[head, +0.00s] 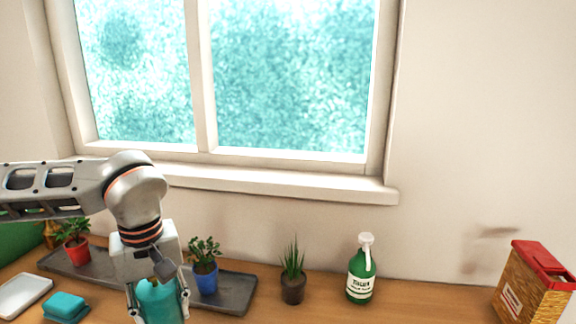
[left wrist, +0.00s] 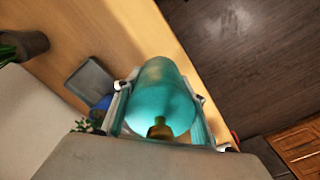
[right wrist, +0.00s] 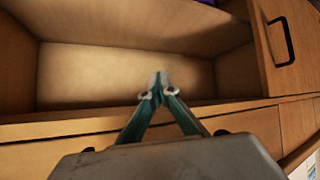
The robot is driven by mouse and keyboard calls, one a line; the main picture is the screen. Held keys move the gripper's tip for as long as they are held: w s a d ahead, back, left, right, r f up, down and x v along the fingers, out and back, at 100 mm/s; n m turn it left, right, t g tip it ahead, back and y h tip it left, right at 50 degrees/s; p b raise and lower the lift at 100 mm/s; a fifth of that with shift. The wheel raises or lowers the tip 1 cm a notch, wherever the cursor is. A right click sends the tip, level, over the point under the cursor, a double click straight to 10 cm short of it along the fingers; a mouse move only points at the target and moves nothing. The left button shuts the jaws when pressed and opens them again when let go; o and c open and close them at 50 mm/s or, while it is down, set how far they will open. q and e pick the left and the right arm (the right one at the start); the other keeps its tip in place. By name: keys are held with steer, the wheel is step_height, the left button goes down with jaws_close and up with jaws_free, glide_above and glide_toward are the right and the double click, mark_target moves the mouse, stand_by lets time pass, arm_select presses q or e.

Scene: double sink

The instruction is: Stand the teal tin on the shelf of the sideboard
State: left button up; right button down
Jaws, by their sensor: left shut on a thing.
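The teal tin (head: 160,299) is upright-looking in the head view, at the lower edge of the picture, with its bottom cut off. My left gripper (head: 158,296) points down and is shut around the tin's sides. The left wrist view shows the tin (left wrist: 163,85) between both fingers, a small brownish knob on its near end. My right gripper (right wrist: 157,88) is shut and empty in the right wrist view. It points at an open wooden compartment, likely the sideboard shelf (right wrist: 130,78), which looks bare. The right gripper is not in the head view.
On the wooden counter stand a red-potted plant (head: 77,248), a blue-potted plant (head: 205,273) on a dark tray (head: 238,292), a dark-potted plant (head: 293,287), a green bottle (head: 362,275) and a red-topped box (head: 535,285). A teal sponge-like block (head: 66,305) lies left. A door with a black handle (right wrist: 281,42) flanks the compartment.

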arm_select(q)
steer(key=m, duration=0.2)
steer(key=a+f+m, duration=0.1)
steer(key=m, duration=0.1)
steer(key=s+a+f+m, duration=0.1)
steer(key=m, duration=0.1)
steer(key=shift+f, duration=2.7)
